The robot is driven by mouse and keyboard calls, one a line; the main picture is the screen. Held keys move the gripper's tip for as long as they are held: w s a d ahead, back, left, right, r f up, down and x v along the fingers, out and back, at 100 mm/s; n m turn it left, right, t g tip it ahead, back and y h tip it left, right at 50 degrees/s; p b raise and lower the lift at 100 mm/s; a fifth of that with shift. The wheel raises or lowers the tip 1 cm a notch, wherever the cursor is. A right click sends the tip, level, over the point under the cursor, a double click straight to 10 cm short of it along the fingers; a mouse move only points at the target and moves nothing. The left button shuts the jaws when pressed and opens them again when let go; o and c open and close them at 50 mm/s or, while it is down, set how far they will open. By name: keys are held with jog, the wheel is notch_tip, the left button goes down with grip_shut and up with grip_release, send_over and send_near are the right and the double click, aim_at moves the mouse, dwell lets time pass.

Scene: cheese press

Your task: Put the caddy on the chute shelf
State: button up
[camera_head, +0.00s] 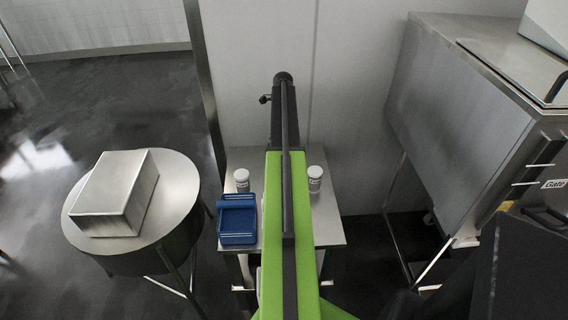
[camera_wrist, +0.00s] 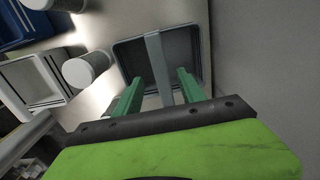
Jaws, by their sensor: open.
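A dark grey open-topped caddy with a lighter strap handle (camera_wrist: 126,53) is in the wrist view, beyond my fingers. My gripper (camera_wrist: 159,76) is open, with its two green fingers on either side of the handle strap. I cannot tell how far the fingers reach down beside the strap, and I see no grip on it. In the head view, my green arm hides the caddy and the gripper. I cannot identify the chute shelf for certain in either view.
A small steel table (camera_head: 328,232) carries a blue bin (camera_head: 237,220) and white jars (camera_head: 315,180) (camera_head: 241,180). A round table (camera_head: 178,200) with a metal box (camera_head: 117,194) stands left. A large steel vat (camera_head: 450,120) labelled Gate stands right. A wall is behind.

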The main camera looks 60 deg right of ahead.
notch_tip(320, 180, down, 6)
jog(key=b, duration=0.5)
jog(key=shift+w+d+r, duration=0.1)
jog(key=shift+r, duration=0.25)
grip_shut()
dwell(0.9)
